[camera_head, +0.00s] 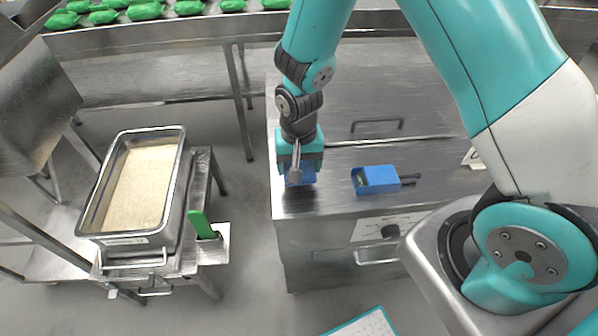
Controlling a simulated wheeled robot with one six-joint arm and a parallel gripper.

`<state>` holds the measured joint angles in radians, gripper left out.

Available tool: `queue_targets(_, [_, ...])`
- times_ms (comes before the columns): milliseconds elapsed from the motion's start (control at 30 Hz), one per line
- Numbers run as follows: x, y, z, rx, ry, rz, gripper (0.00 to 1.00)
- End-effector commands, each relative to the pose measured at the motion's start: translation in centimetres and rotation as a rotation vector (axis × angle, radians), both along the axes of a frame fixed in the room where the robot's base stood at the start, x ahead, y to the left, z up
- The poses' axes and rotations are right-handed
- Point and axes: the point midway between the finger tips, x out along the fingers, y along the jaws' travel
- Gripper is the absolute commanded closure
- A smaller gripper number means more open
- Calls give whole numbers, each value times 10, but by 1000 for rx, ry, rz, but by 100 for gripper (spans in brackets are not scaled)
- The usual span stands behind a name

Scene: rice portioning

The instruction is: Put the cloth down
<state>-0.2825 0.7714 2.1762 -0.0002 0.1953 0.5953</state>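A small blue cloth (307,176) is at the tip of my gripper (296,176), over the front left part of the steel counter (340,205). My gripper points down and appears shut on the cloth, with a grey finger in front of it. The cloth is low, close to the counter top with a dark shadow beneath; I cannot tell whether it touches. The gripper hides part of the cloth.
A blue box (375,178) with dark handles sticking out lies right of the gripper. A steel pan of rice (180,200) stands on a cart at left, beside a green-handled tool (202,224). Green packs (145,11) lie along the back conveyor. The counter behind is mostly clear.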

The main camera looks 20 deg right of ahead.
Motion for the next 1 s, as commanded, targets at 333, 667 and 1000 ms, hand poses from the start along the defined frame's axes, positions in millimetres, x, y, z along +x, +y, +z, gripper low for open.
queue_targets(333, [0,-1,-40,-1,1,-2,52])
queue_targets(667, [0,-1,-44,1,-1,-1,52])
queue_targets(1000, [0,-1,-46,0,-1,-1,1])
